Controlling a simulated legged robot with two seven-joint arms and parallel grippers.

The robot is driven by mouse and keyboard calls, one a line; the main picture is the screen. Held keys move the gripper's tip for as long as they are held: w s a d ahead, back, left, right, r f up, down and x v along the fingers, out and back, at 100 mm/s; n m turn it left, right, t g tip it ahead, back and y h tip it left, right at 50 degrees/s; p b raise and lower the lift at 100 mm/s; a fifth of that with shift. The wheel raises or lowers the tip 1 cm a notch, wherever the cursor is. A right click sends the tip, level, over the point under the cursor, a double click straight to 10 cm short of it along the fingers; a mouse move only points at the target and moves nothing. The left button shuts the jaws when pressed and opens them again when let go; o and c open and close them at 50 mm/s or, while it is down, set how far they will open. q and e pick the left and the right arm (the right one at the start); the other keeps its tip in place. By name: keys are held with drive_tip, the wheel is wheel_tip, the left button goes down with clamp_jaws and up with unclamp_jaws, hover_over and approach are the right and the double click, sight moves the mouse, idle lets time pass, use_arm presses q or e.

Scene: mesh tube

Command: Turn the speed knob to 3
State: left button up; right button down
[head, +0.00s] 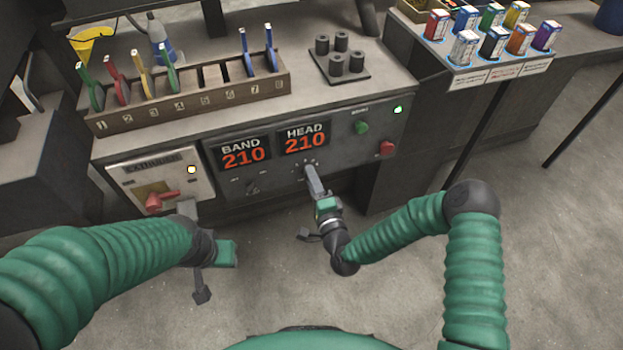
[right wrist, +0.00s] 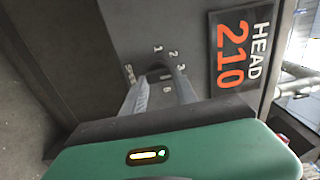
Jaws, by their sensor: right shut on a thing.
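The speed knob (right wrist: 164,75) is a small dark knob on the grey control panel (head: 348,150), under the HEAD display. Its dial carries printed numbers; 1, 2 and 3 are legible in the right wrist view. My right gripper (head: 312,170) reaches the panel there. In the right wrist view its two fingers (right wrist: 161,84) are shut on the knob from both sides. The fingers hide much of the knob, so I cannot read its pointer. My left gripper (head: 198,250) hangs in front of the extruder panel, away from the knob; its finger opening is unclear.
The BAND display (head: 243,153) and HEAD display (head: 305,137) both read 210. Another knob (head: 253,188) sits left of the speed knob. A green button (head: 361,127) and red button (head: 386,148) are to the right. A red rotary switch (head: 160,201) is at left.

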drive_tip(key=shift+d+f, duration=0.15)
drive_tip(key=shift+f, duration=0.05)
drive_tip(key=c, duration=1)
unclamp_jaws()
drive_tip(key=shift+o, duration=0.2)
drive_tip(key=shift+r, duration=0.1)
drive_tip(key=p+v, duration=0.3)
drive_tip(key=v, duration=1.3)
drive_tip(key=shift+s, duration=0.4)
drive_tip(key=shift+d, duration=0.1)
